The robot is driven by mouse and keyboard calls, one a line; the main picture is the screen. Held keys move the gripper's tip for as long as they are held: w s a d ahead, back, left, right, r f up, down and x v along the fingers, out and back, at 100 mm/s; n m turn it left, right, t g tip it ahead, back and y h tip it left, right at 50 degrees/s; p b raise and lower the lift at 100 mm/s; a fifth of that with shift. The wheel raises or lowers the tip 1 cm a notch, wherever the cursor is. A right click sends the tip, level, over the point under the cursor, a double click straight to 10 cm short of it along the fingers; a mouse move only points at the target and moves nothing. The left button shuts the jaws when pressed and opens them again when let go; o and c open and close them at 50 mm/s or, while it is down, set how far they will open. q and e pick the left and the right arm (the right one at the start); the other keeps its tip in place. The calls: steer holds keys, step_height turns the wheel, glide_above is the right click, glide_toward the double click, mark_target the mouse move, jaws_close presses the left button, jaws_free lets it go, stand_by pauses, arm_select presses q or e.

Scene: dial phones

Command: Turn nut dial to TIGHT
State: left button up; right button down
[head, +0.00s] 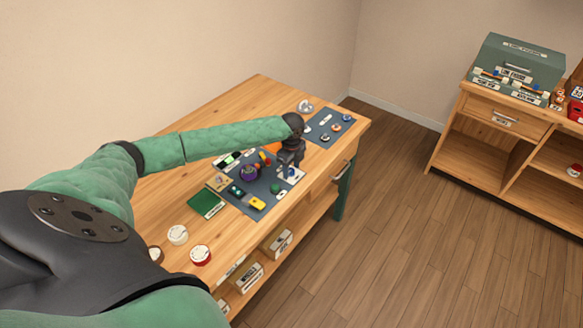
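My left gripper (288,171) points down over the right part of a blue-grey mat (262,207) on the wooden workbench. A small white piece with a blue mark (293,175) shows right at its fingertips; the gripper partly covers it. I cannot tell whether this is the nut dial, whether the fingers touch it, or how wide they are. No TIGHT label is readable at this size. My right gripper is not in view.
Near the gripper on the mat are a purple round thing (249,173), a yellow block (257,204) and a green ball (275,188). A second mat (323,137) with small round parts lies behind. Tape rolls (177,235) sit at front left. A shelf with a green box (520,62) stands right.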

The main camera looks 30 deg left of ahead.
mark_target(291, 170)
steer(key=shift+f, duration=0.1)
arm_select(q)
steer(key=shift+r+b, duration=0.3)
steer(key=shift+r, duration=0.05)
step_height(291, 170, up, 6)
steer(key=shift+f+b, duration=0.25)
steer(key=shift+b, duration=0.8)
steer(key=shift+r, duration=0.75)
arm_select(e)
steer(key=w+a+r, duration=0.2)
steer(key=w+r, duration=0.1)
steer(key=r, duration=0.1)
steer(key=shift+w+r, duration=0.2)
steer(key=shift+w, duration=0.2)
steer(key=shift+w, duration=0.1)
arm_select(q)
steer(key=shift+f, duration=0.1)
